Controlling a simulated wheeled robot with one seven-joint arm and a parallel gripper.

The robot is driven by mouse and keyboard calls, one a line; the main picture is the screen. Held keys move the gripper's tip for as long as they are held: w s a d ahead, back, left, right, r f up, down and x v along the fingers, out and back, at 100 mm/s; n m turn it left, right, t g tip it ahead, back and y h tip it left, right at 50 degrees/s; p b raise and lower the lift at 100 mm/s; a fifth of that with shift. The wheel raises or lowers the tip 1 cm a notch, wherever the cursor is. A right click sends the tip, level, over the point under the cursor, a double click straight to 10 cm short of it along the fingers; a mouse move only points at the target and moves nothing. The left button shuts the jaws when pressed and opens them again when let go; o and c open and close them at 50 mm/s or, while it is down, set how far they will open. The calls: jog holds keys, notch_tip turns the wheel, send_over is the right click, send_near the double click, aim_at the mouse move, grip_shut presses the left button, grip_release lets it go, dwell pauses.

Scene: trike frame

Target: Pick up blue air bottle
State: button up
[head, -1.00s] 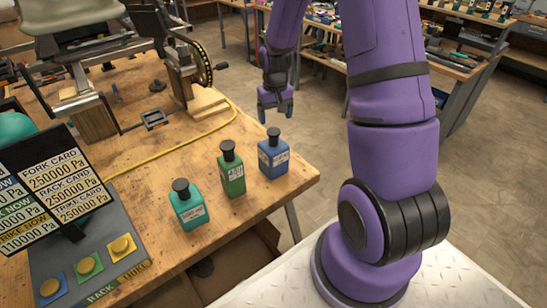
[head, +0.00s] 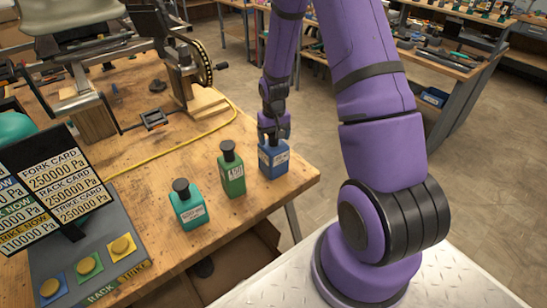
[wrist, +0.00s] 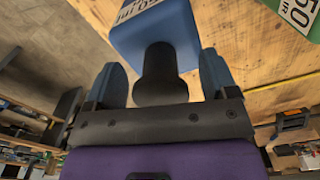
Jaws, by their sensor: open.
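The blue air bottle (head: 273,160) stands upright near the right corner of the wooden bench in the head view. My gripper (head: 272,133) is at the top of this bottle. In the wrist view the blue bottle's body (wrist: 155,32) and its black cap (wrist: 160,75) show. The cap lies between the two blue fingers of my gripper (wrist: 163,85). A gap shows on both sides of the cap, so the gripper is open around it and not closed on it.
A green bottle (head: 231,170) stands close to the left of the blue one, and a teal bottle (head: 187,206) stands further left. A control panel with yellow buttons (head: 90,265) and a pressure card board (head: 50,190) are at the left. A yellow cable (head: 170,146) crosses the bench.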

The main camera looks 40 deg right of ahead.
jog(key=shift+c, duration=0.4)
grip_shut()
jog(key=shift+r, duration=0.1)
